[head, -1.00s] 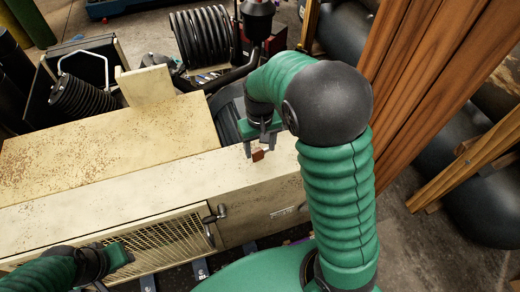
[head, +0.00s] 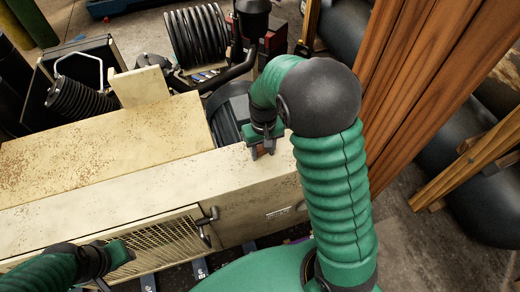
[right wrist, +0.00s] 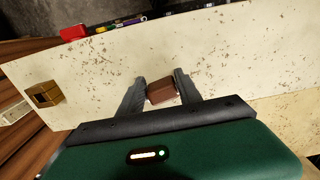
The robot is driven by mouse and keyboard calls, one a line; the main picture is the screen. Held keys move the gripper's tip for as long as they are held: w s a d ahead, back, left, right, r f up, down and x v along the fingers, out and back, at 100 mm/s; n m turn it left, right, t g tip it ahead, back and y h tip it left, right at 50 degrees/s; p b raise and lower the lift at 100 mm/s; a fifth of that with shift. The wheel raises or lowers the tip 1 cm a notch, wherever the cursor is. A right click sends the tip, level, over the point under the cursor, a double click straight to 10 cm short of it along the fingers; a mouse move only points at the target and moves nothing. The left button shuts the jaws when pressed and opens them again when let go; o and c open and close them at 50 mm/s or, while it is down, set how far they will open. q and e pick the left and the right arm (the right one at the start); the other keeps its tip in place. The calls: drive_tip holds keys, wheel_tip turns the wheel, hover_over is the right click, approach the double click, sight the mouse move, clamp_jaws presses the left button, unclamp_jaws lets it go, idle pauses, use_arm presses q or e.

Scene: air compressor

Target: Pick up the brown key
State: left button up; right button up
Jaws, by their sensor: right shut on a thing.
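The brown key (right wrist: 162,91), a small reddish-brown block, sits between the two fingers of my right gripper (right wrist: 160,88) in the right wrist view. The gripper is shut on it. In the head view my right gripper (head: 262,152) is over the right end of the cream, rust-specked panel (head: 130,192); the key is mostly hidden there. I cannot tell whether the key touches the panel. My left gripper (head: 115,262) is at the lower left by the mesh grille, apart from the key; its jaw opening is unclear.
A brass-coloured square piece (right wrist: 43,94) is on the panel, left of the gripper in the right wrist view. Black coiled hose (head: 197,38) and machine parts lie beyond the panel. Upright wooden planks (head: 430,90) and dark tanks (head: 480,190) stand to the right.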

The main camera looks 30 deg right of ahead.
drive_tip(key=shift+d, duration=0.25)
drive_tip(key=shift+w+d+r, duration=0.1)
drive_tip(key=shift+d+r, duration=0.05)
drive_tip(key=shift+r, duration=0.1)
drive_tip(key=a+r, duration=0.2)
drive_tip(key=r, duration=0.1)
drive_tip(key=shift+r, duration=0.15)
use_arm(q)
drive_tip(key=shift+a+f+b, duration=0.15)
drive_tip(key=shift+f+b, duration=0.2)
use_arm(e)
drive_tip(key=s+a+r, duration=0.1)
drive_tip(key=s+a, duration=0.7)
drive_tip(key=a, duration=0.5)
drive_tip(key=shift+s+r, duration=0.15)
drive_tip(key=shift+s, duration=0.25)
